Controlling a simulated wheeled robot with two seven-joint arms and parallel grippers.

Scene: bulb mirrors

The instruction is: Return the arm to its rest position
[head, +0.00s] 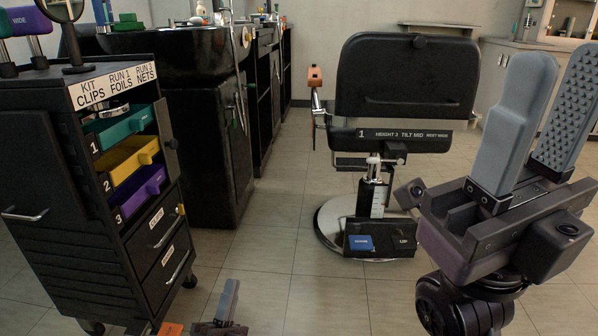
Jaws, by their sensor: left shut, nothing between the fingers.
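My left gripper (229,290) shows low at the bottom edge, near the floor in front of the black cart. Its grey fingers are together with nothing between them, and the arm behind it is out of view. My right gripper (561,65) is large and close at the right, pointing up. Its two grey fingers stand apart with an empty gap, and the ridged pad of one shows.
A black cart (75,240) stands at the left, with green (120,131), yellow (128,160) and purple (138,192) drawers partly out. A black salon chair (405,80) stands on a round base in the middle. Tiled floor (270,235) between them is clear.

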